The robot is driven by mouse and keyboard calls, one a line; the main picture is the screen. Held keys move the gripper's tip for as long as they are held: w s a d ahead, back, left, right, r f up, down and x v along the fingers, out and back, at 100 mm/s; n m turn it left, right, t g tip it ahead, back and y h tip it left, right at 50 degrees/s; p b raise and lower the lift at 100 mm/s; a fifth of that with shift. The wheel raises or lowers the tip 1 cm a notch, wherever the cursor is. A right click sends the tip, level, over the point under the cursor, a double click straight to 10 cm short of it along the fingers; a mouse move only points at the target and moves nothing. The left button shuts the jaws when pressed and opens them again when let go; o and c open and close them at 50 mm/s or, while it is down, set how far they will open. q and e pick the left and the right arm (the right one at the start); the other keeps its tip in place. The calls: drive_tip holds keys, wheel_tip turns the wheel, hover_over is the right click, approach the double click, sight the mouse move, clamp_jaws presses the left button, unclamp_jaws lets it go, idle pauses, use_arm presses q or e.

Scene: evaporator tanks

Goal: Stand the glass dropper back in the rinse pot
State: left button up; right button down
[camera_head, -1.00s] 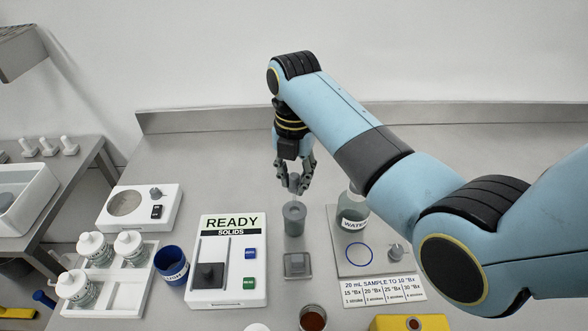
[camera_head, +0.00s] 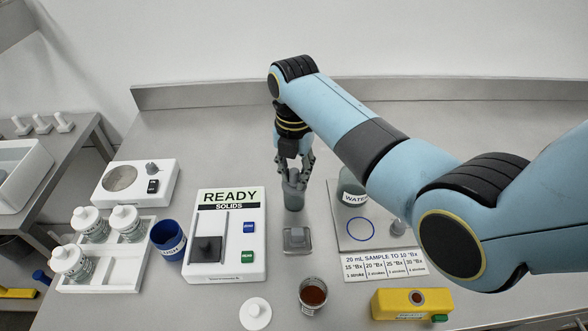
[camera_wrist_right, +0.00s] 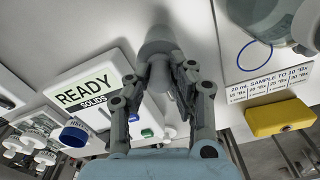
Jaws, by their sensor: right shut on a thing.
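My right gripper (camera_head: 294,178) hangs straight down over the rinse pot (camera_head: 293,202), a grey cylinder in the middle of the bench. It is shut on the glass dropper (camera_head: 295,174), a small pale grey piece showing between the fingers. The fingertips are at the pot's rim, and the dropper's lower end is hidden, seemingly inside the pot. In the right wrist view the fingers (camera_wrist_right: 160,85) close on the dropper, with the grey pot (camera_wrist_right: 158,42) just beyond. My left gripper is not in view.
Left of the pot stands the white READY device (camera_head: 226,262); to its right is a tray with a water bottle (camera_head: 353,190). In front are a small grey block (camera_head: 297,239), a cup of brown liquid (camera_head: 312,293) and a yellow box (camera_head: 400,305). The bench behind is clear.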

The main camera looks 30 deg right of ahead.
drive_tip(key=c, duration=1.1)
unclamp_jaws()
wheel_tip(320, 180, up, 12)
